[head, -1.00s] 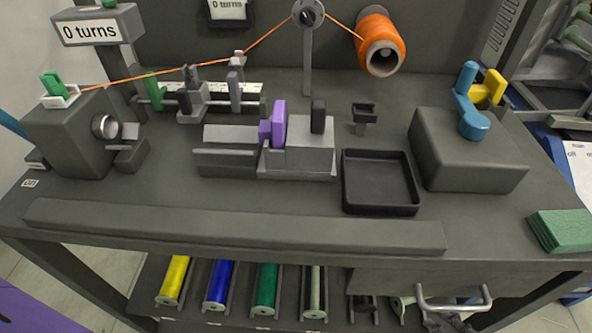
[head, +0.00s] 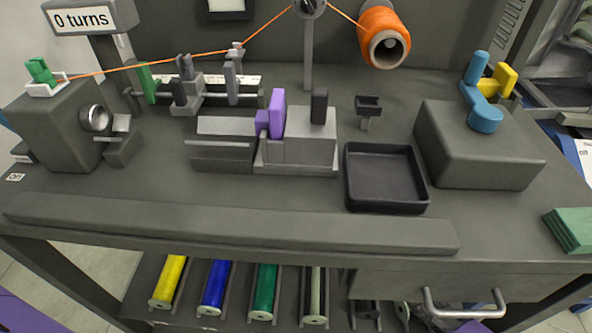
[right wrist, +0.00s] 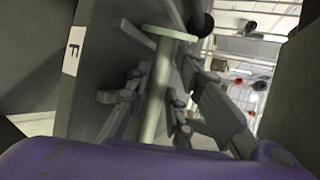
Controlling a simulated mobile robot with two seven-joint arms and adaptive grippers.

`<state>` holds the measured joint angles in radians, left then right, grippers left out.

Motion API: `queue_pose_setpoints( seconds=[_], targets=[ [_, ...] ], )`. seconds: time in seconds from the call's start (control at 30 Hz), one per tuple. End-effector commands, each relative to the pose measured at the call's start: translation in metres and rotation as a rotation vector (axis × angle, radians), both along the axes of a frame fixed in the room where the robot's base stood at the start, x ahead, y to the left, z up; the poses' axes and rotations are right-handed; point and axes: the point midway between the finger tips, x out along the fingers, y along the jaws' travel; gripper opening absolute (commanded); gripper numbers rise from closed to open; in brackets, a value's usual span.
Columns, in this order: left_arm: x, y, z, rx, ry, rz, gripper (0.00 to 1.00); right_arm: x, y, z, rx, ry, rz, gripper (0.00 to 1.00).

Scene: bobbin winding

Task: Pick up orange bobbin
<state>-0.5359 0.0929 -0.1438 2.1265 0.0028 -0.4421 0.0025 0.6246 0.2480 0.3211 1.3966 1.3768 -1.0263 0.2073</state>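An orange bobbin-like spool of thread (head: 384,38) is mounted on the back panel, its pale hollow end facing me. Its thread runs left over a round guide to the winder. No orange bobbin shows in the lower rack. My right gripper (right wrist: 168,85) shows in the right wrist view, with grey finger links on both sides of a pale green bobbin (right wrist: 154,105). I cannot tell whether they touch it. In the head view that gripper is mostly hidden low at the right, below the table edge. My left gripper is not in view.
The lower rack holds yellow (head: 170,281), blue (head: 215,287), green (head: 264,290) and pale green bobbins. A drawer handle (head: 465,312) juts out at the right. A long bar (head: 230,228) lies along the table's front. A black tray (head: 386,208) stands behind it.

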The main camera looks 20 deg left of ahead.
Motion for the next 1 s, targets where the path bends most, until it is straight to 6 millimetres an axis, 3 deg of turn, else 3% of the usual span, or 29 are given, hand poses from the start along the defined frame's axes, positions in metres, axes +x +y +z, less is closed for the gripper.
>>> queue_pose_setpoints(
  seconds=[0.17, 0.57, 1.0],
  targets=[
    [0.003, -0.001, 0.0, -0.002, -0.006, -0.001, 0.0, 0.0, 0.0, 0.0, 0.0, 0.0, 0.0, 0.0],
    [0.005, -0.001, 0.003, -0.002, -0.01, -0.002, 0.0, 0.0, 0.0, 0.005, 0.0, -0.001, 0.0, 0.0],
    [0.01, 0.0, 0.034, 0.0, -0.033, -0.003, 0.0, 0.0, 0.0, 0.067, -0.001, -0.005, 0.002, 0.0]
  ],
)
